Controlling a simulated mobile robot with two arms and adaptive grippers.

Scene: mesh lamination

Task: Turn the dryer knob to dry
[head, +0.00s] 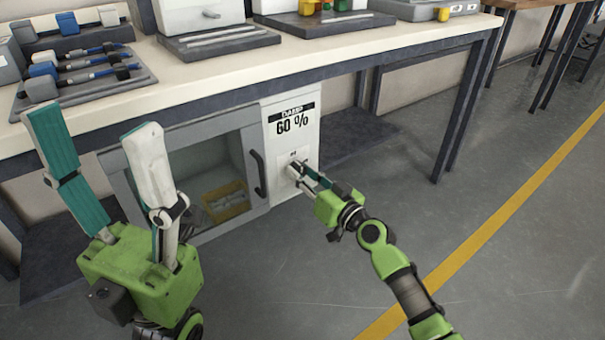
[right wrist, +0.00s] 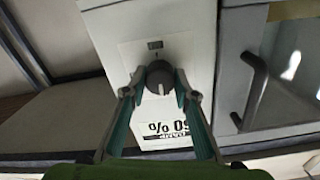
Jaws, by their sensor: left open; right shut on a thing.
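The dryer is a grey cabinet with a glass door (head: 205,170) and a white control panel (head: 307,130) reading "DAMP 60 %". The dark round knob (right wrist: 160,76) sits on a white plate on that panel. In the right wrist view the panel text is upside down, and a light mark on the knob points toward it. My right gripper (head: 298,172) is shut on the knob, one finger on each side. In the head view its fingers mostly hide the knob. My left gripper (head: 94,120) is open and empty, raised in front of the dryer's left side.
A yellow bin (head: 226,201) lies behind the dryer's glass. The door handle (head: 258,173) stands close beside the panel. The workbench top (head: 300,62) overhangs the dryer and carries trays of tools. The floor to the right is clear, with a yellow line (head: 500,220).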

